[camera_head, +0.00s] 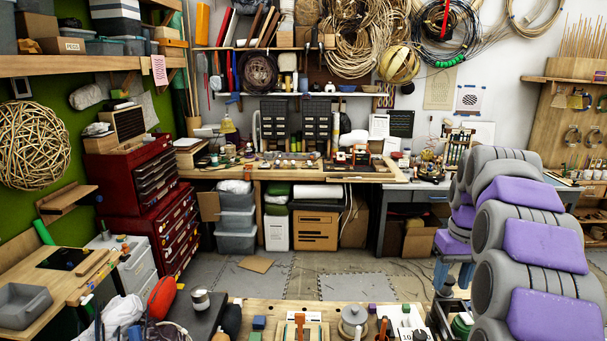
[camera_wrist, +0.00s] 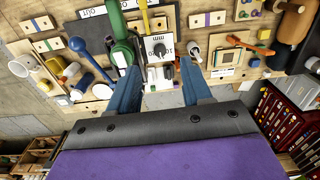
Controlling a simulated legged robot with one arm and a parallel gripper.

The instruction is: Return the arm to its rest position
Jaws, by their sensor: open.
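My arm of grey joints and purple pads stands at the right in the head view, folded in a tall curve. Its far end with my gripper (camera_head: 453,284) hangs pointing down, beyond the nearer links and partly hidden by them. In the wrist view, my gripper (camera_wrist: 160,68) shows two blue fingers spread wide apart. Nothing is held between them. Beyond the fingertips is a white box with a black knob (camera_wrist: 162,50), and a green cylinder (camera_wrist: 122,51) is near the left finger. The fingers appear apart from both.
A front worktable (camera_head: 270,312) carries a grey lidded pot (camera_head: 353,322) and small items. A wooden bench (camera_head: 285,173) runs along the back wall, with a red tool cabinet (camera_head: 160,215) at left. Grey floor mats (camera_head: 355,287) lie open between them.

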